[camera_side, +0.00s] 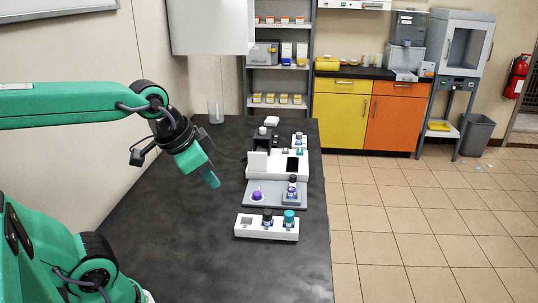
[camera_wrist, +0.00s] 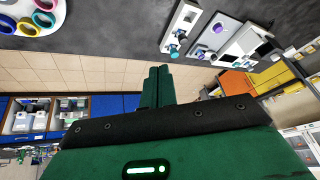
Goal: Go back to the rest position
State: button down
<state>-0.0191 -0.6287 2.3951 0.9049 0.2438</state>
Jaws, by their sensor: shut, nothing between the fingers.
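My gripper (camera_side: 211,180) hangs in the air over the dark bench (camera_side: 180,237), left of the equipment, with its tip pointing down and to the right. It is empty, and in the wrist view its two green fingers (camera_wrist: 157,72) are together. The twin bioreactor station shows as a grey plate (camera_side: 272,201) with a purple-topped vessel (camera_side: 257,196) on its left and another vessel (camera_side: 292,190) on its right. A white rack (camera_side: 267,233) in front of it holds a black-capped and a teal-capped bottle (camera_side: 289,217). My gripper touches none of these.
A white device with a dark screen (camera_side: 293,165) stands behind the plate. A clear beaker (camera_side: 216,110) stands at the far left of the bench. In the wrist view, a white holder with coloured rings (camera_wrist: 37,27) lies at the upper left. The bench's left front is clear.

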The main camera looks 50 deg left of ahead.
jog(key=s+n, duration=0.1)
jog(key=s+f, duration=0.1)
jog(key=s+n, duration=0.1)
jog(key=shift+d+f+n, duration=0.25)
jog(key=shift+f+n, duration=0.05)
